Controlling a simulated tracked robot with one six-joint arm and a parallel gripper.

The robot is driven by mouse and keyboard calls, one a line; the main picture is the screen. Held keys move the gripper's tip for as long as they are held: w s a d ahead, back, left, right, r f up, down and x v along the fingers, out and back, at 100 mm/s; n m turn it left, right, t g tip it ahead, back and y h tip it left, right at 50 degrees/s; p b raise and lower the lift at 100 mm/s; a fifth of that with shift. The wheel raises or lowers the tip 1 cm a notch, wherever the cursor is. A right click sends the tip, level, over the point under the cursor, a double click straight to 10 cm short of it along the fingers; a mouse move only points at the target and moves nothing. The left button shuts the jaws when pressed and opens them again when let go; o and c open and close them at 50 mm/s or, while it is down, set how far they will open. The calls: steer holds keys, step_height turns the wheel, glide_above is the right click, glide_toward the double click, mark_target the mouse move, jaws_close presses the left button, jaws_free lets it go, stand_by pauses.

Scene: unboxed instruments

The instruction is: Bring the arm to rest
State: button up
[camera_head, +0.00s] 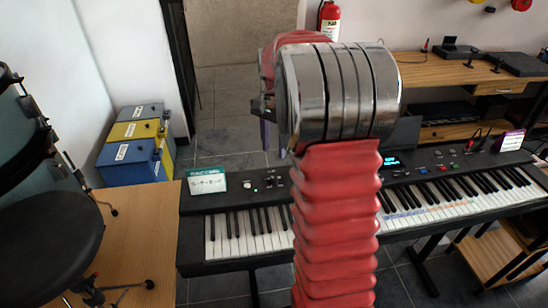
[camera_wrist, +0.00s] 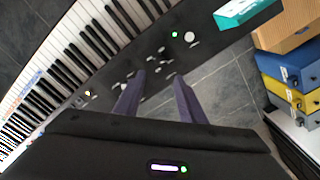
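My gripper (camera_wrist: 158,75) shows in the wrist view with its two purple-grey fingers spread apart and nothing between them. It points down over the control panel of a black keyboard (camera_wrist: 75,50), with dark floor tiles past the panel's edge. I cannot tell how high it is above the panel. In the head view my arm, in a red ribbed sleeve with a chrome joint, stands upright in the middle of the picture. The arm hides most of the gripper there, and part of the keyboard (camera_head: 228,198) behind it.
A wooden table (camera_head: 140,215) with black drum gear (camera_head: 50,245) is at left. Blue, yellow and grey boxes (camera_head: 135,150) stand behind it. A teal card (camera_head: 207,182) sits on the keyboard's left end. A wooden desk (camera_head: 440,72) and fire extinguisher (camera_head: 329,20) are at the back. Tiled floor (camera_head: 225,100) lies open beyond the keyboard.

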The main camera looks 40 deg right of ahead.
steer(key=shift+r, duration=0.85)
steer(key=s+a+r+n+t, duration=0.2)
steer(key=s+a+n, duration=0.5)
steer(key=s+a, duration=0.3)
steer(key=s+a+r+n+t, duration=0.3)
steer(key=s+a+n, duration=0.4)
steer(key=s+a, duration=0.4)
steer(key=shift+s+a+r+t, duration=0.15)
steer(key=shift+s+a+t, duration=0.15)
steer(key=shift+a, duration=2)
